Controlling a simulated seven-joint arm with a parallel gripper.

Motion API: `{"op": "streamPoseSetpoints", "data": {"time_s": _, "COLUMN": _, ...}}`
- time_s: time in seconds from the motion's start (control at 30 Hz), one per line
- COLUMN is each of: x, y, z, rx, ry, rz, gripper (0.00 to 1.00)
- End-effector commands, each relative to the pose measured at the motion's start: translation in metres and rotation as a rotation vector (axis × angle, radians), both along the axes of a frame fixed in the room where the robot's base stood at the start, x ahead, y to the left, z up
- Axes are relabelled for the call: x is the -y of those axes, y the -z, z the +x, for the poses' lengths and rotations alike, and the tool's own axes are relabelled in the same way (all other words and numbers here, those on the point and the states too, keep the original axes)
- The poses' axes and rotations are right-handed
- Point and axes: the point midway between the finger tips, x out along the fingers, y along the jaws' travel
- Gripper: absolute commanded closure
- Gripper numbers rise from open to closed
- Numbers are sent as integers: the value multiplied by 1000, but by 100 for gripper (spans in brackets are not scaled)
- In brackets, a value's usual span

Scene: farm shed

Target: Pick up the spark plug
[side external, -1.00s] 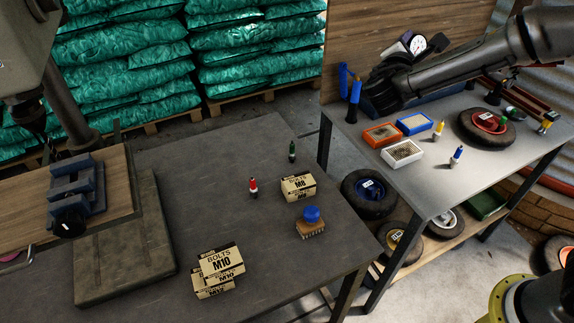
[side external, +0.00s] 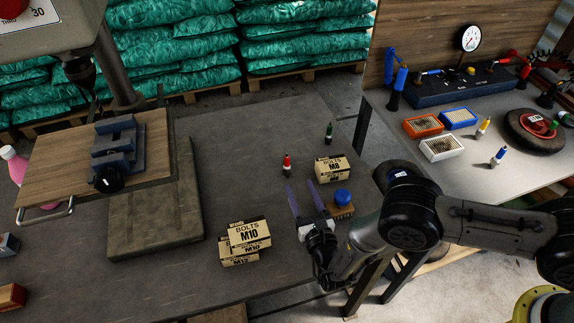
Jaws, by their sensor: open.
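A small red-topped spark plug (side external: 287,166) stands upright on the dark workbench (side external: 200,285). A similar green-topped plug (side external: 329,134) stands farther back and to its right. My gripper (side external: 300,185) is open and empty, with its two long purple fingers pointing toward the red plug. The fingertips are just in front of the red plug, apart from it in the picture; their height above the bench is hard to tell. A yellow-topped plug (side external: 483,128) and a blue-topped plug (side external: 498,157) stand on the grey side table (side external: 455,185).
A BOLTS M8 box (side external: 333,168) is right of the red plug. A blue-handled brush (side external: 343,196) sits close right of my fingers. Stacked BOLTS M10 boxes (side external: 249,236) lie to the front left. A vise (side external: 118,145) is at the left. The bench left of the red plug is clear.

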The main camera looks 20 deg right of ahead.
Motion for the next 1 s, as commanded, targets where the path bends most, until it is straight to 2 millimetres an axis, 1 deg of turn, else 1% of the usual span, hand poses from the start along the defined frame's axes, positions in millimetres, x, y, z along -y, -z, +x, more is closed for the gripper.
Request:
{"op": "streamPoseSetpoints", "data": {"time_s": 0.03, "x": 2, "y": 0, "z": 11, "rx": 1, "ry": 5, "rz": 2, "gripper": 45}}
{"op": "streamPoseSetpoints", "data": {"time_s": 0.1, "x": 3, "y": 0, "z": 25, "rx": 1, "ry": 6, "rz": 3, "gripper": 45}}
{"op": "streamPoseSetpoints", "data": {"time_s": 0.2, "x": 3, "y": 0, "z": 43, "rx": 1, "ry": 6, "rz": 2, "gripper": 45}}
{"op": "streamPoseSetpoints", "data": {"time_s": 0.3, "x": 3, "y": 0, "z": 58, "rx": 0, "ry": 5, "rz": 2, "gripper": 45}}
{"op": "streamPoseSetpoints", "data": {"time_s": 0.57, "x": 2, "y": -1, "z": 76, "rx": 1, "ry": 4, "rz": 1, "gripper": 45}}
{"op": "streamPoseSetpoints", "data": {"time_s": 0.8, "x": 1, "y": 0, "z": 110, "rx": 1, "ry": 4, "rz": 2, "gripper": 45}}
{"op": "streamPoseSetpoints", "data": {"time_s": 0.9, "x": 1, "y": 0, "z": 119, "rx": 1, "ry": 4, "rz": 1, "gripper": 45}}
{"op": "streamPoseSetpoints", "data": {"time_s": 1.0, "x": 1, "y": 0, "z": 122, "rx": 0, "ry": 4, "rz": 0, "gripper": 45}}
